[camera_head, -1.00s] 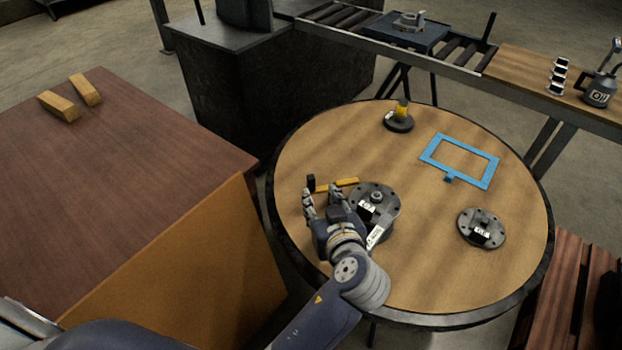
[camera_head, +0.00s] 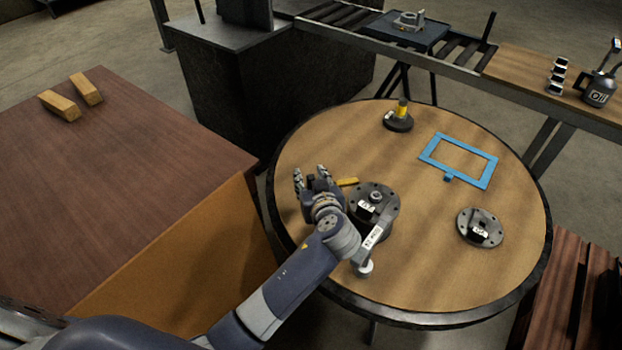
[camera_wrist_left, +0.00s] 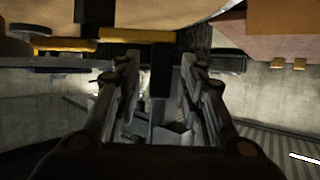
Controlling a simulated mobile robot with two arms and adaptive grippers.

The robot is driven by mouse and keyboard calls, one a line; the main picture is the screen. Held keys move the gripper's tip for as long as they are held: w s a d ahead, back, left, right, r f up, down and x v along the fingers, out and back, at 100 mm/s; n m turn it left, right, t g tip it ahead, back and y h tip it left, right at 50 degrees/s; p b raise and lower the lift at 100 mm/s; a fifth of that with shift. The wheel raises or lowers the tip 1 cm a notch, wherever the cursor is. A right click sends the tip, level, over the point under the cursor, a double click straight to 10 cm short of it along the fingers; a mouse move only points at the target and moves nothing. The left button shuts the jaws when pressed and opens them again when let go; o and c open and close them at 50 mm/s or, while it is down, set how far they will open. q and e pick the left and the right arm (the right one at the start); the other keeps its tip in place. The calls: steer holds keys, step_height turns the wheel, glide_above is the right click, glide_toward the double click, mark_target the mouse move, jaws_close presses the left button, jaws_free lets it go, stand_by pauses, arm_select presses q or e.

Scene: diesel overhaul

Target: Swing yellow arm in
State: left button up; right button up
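The yellow arm (camera_head: 347,182) reaches left from the dark round hub fixture (camera_head: 374,202) on the round table. My left gripper (camera_head: 311,176) is at the arm's outer end and hides most of it in the head view. In the left wrist view the yellow arm (camera_wrist_left: 137,35) runs across the top. A black upright post (camera_wrist_left: 160,75) stands between the two fingers of my left gripper (camera_wrist_left: 160,65). The fingers look open, with gaps on both sides of the post. My right gripper is not in view.
A labelled grey lever (camera_head: 372,237) extends from the hub beside my left forearm. A blue frame (camera_head: 487,178), a dark flanged disc (camera_head: 480,228) and a yellow-topped part (camera_head: 402,109) are on the round table (camera_head: 440,285). A brown box (camera_head: 120,170) stands at left.

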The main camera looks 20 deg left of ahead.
arm_select(q)
jaws_close()
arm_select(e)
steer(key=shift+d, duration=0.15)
